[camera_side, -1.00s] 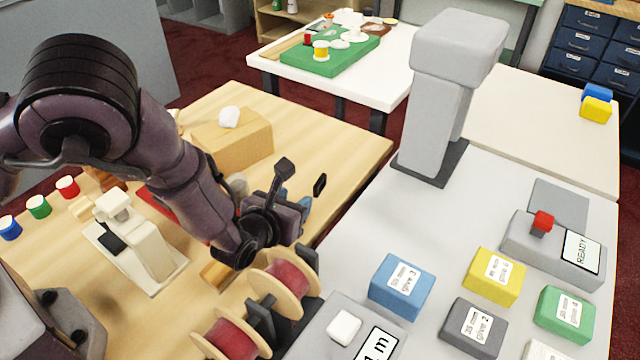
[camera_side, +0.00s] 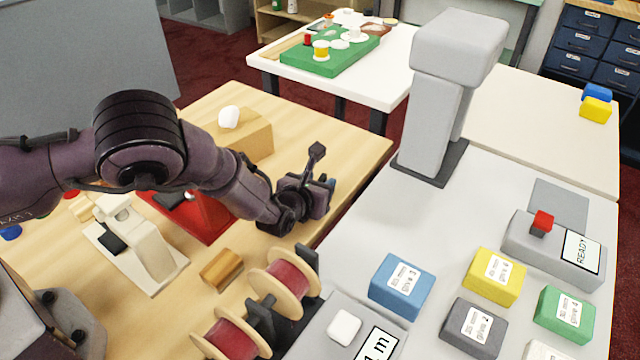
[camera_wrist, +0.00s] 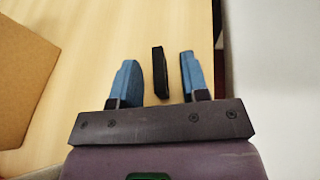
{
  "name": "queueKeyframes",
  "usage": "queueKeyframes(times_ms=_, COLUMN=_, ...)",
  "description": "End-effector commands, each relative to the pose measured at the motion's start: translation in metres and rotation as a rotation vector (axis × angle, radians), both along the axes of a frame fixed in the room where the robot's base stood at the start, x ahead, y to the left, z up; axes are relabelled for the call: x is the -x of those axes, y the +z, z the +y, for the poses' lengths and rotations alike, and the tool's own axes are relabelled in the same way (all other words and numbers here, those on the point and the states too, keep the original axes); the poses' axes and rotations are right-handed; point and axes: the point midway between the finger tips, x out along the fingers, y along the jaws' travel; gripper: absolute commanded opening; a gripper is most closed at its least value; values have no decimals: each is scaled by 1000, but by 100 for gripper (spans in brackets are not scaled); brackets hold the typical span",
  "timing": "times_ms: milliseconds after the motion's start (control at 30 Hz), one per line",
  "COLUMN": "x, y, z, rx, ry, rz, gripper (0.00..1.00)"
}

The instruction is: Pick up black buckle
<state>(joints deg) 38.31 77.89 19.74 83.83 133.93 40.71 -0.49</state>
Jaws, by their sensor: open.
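The black buckle (camera_wrist: 160,74) shows in the wrist view as a thin dark upright piece on the wooden table. It lies between the two blue fingers of my gripper (camera_wrist: 157,66), with a gap on each side, the right gap looking narrower near the tips. My gripper is open and holds nothing. In the side view my gripper (camera_side: 330,184) is low over the right part of the wooden table, near its edge. The buckle is hidden behind my gripper there.
A cardboard-coloured box (camera_side: 251,138) with a white lump on top stands left of my gripper. A red device (camera_side: 205,222), a white press (camera_side: 146,245) and ribbon spools (camera_side: 284,284) are nearby. The grey counter (camera_side: 350,236) lies to the right.

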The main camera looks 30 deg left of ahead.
Motion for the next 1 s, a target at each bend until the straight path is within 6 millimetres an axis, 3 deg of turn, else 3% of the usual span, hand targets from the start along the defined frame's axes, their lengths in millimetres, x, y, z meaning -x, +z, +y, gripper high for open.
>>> queueKeyframes(times_ms=100, x=0, y=0, z=0, rx=0, ry=0, rz=0, gripper=39)
queueKeyframes(times_ms=267, x=0, y=0, z=0, rx=0, ry=0, rz=0, gripper=2)
queueKeyframes(times_ms=300, x=0, y=0, z=0, rx=0, ry=0, rz=0, gripper=0)
queueKeyframes(times_ms=733, x=0, y=6, z=0, rx=1, ry=0, rz=-1, gripper=0)
queueKeyframes(times_ms=933, x=0, y=33, z=0, rx=2, ry=1, rz=-3, gripper=0)
queueKeyframes(times_ms=1000, x=9, y=44, z=2, rx=1, ry=2, rz=0, gripper=0)
